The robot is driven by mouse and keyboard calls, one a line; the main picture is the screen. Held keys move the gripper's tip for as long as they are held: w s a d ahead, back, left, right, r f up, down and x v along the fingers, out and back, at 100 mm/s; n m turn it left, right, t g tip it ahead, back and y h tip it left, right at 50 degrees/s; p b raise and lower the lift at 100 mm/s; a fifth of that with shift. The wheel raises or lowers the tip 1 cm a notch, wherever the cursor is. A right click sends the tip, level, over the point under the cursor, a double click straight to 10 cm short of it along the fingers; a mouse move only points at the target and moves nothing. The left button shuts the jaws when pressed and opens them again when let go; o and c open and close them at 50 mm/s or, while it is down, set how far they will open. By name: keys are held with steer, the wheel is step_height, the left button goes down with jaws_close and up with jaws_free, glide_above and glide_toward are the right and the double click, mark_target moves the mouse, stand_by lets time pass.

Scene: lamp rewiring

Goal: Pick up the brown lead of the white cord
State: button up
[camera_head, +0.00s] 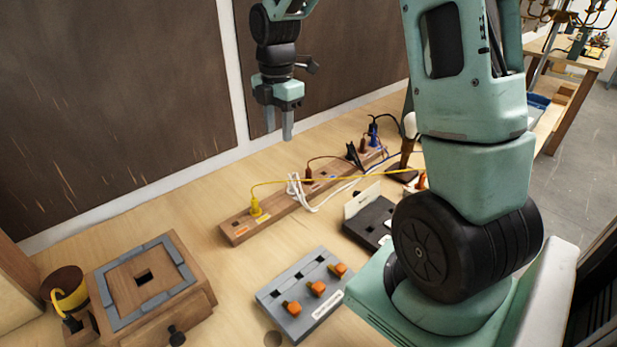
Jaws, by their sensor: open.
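A white cord (296,188) lies looped over and beside a long wooden socket strip (236,230) on the workbench. Its brown lead cannot be told apart at this size, and part of the cord's run to the right is hidden near my arm. My gripper (279,132) hangs above the bench at the back, fingers pointing down. It is open and empty, clear of the strip, and appears up and to the left of the white cord in the picture.
The strip carries a yellow plug (256,207), a red-brown plug (308,172), a black plug (352,155) and a blue plug (373,134), with cables across it. A grey block (270,291) with orange levers, a black box (378,212) and a wooden box (150,322) stand in front.

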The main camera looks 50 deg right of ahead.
steer(key=n, duration=0.2)
glide_above(309, 169)
step_height(309, 169, down, 12)
steer(key=shift+d+f+p, duration=0.1)
steer(key=shift+p, duration=1.1)
steer(key=shift+f+p, duration=1.1)
steer(key=shift+f, duration=1.8)
jaws_close()
